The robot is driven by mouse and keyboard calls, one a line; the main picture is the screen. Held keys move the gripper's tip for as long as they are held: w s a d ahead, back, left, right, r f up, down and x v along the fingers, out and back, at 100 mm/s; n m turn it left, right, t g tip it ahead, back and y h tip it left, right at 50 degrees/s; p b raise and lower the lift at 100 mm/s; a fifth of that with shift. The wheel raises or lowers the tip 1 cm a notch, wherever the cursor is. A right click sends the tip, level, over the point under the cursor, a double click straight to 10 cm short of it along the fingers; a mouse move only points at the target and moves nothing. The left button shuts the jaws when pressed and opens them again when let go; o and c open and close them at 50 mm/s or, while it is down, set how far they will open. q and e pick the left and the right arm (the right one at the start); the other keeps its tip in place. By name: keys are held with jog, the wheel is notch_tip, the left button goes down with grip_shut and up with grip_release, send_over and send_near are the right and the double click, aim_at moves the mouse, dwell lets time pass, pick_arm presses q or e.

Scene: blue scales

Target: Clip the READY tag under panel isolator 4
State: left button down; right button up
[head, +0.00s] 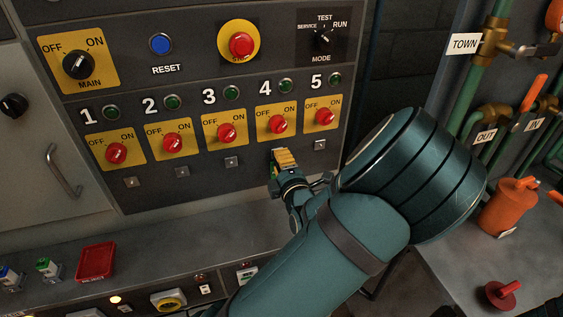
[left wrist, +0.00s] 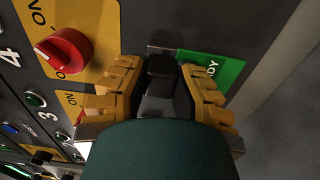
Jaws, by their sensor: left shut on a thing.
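Isolator 4's red knob (left wrist: 64,50) is also in the left wrist view. The spot under isolator 4 is hidden in the head view; I cannot tell whether the tag touches the panel. My right gripper is out of view.
Small square clips sit under the other isolators, such as under isolator 3 (head: 231,161) and isolator 5 (head: 320,145). A red tray (head: 96,262) lies on the ledge below. An orange canister (head: 507,207) stands on the right bench, near pipes.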

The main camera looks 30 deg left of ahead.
pick_arm(q)
jog(key=shift+w+a, duration=0.35)
jog(key=shift+a, duration=0.05)
jog(key=c, duration=0.8)
grip_release()
jog(key=v, duration=1.2)
